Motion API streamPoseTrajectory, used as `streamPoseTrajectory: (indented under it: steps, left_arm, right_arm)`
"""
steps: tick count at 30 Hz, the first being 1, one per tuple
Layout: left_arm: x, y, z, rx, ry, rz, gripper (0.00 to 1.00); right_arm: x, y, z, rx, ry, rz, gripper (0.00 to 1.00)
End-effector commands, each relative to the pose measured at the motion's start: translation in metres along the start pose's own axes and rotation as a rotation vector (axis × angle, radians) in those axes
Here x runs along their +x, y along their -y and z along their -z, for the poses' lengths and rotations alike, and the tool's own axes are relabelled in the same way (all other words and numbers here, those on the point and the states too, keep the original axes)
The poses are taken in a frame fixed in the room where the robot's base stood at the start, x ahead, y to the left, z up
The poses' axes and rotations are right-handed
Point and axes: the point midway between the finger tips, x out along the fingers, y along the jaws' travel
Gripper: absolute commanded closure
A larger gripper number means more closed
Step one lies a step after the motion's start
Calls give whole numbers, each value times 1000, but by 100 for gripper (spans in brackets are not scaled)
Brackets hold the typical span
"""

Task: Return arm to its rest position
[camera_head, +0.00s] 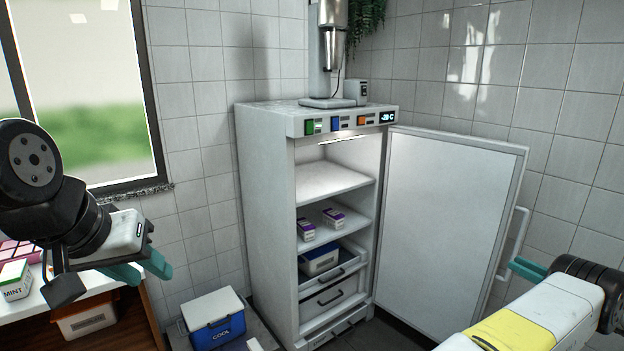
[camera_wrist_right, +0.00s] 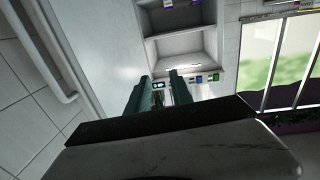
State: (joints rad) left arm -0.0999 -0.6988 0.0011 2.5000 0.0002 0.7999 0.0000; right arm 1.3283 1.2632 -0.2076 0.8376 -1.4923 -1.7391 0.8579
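My right gripper (camera_head: 527,268) comes in from the lower right, in front of the open freezer door (camera_head: 450,230). In the right wrist view its two teal fingers (camera_wrist_right: 160,80) stand apart with nothing held between them; the freezer's display shows beyond the gap. My left gripper (camera_head: 154,275) is at the left, above the front of the table. Its teal fingers look spread with nothing between them. The white freezer (camera_head: 265,200) stands open, its door swung out to the right.
Purple-and-white boxes (camera_head: 306,229) sit on a freezer shelf, with a blue container (camera_head: 320,262) below. A mint box (camera_head: 14,280) is on the table (camera_head: 40,304) at left. A mixer (camera_head: 333,50) stands on the freezer.

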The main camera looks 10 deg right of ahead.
Motion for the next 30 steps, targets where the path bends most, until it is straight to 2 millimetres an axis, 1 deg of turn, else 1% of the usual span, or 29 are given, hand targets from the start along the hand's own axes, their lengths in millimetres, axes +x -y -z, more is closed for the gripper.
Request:
streamPoseTrajectory:
  steps: [1, 5, 8, 11, 14, 17, 20, 21, 23, 24, 26, 27, 29, 30]
  left_arm:
    - [0, 0, 0, -1, 0, 0, 64]
    - [0, 0, 0, -1, -1, 0, 64]
    - [0, 0, 0, -1, -1, 0, 64]
    - [0, 0, 0, -1, -1, 0, 64]
    - [0, 0, 0, -1, -1, 0, 64]
    - [0, 0, 0, -1, -1, 0, 64]
    - [0, 0, 0, -1, -1, 0, 64]
    - [0, 0, 0, -1, -1, 0, 64]
    - [0, 0, 0, -1, -1, 0, 64]
    - [0, 0, 0, -1, -1, 0, 64]
    - [0, 0, 0, -1, -1, 0, 64]
    - [0, 0, 0, -1, -1, 0, 64]
    - [0, 0, 0, -1, -1, 0, 64]
    - [0, 0, 0, -1, -1, 0, 64]
  right_arm:
    - [5, -3, 7, -10, -1, -9, 73]
    - [22, -13, 22, -36, 0, -40, 73]
    - [39, -21, 39, -59, 0, -70, 73]
    - [60, -32, 62, -90, -1, -112, 73]
    - [85, -42, 89, -121, -2, -162, 73]
    - [118, -50, 126, -157, -4, -227, 73]
    - [160, -54, 178, -192, -7, -316, 73]
    - [180, -52, 204, -202, -7, -358, 73]
    - [206, -45, 240, -208, -2, -423, 73]
    - [222, -38, 263, -205, 3, -465, 73]
    - [242, -22, 294, -195, 15, -522, 73]
    - [254, -9, 312, -182, 27, -554, 73]
    - [268, 15, 336, -158, 49, -597, 73]
    - [275, 33, 350, -136, 68, -621, 73]
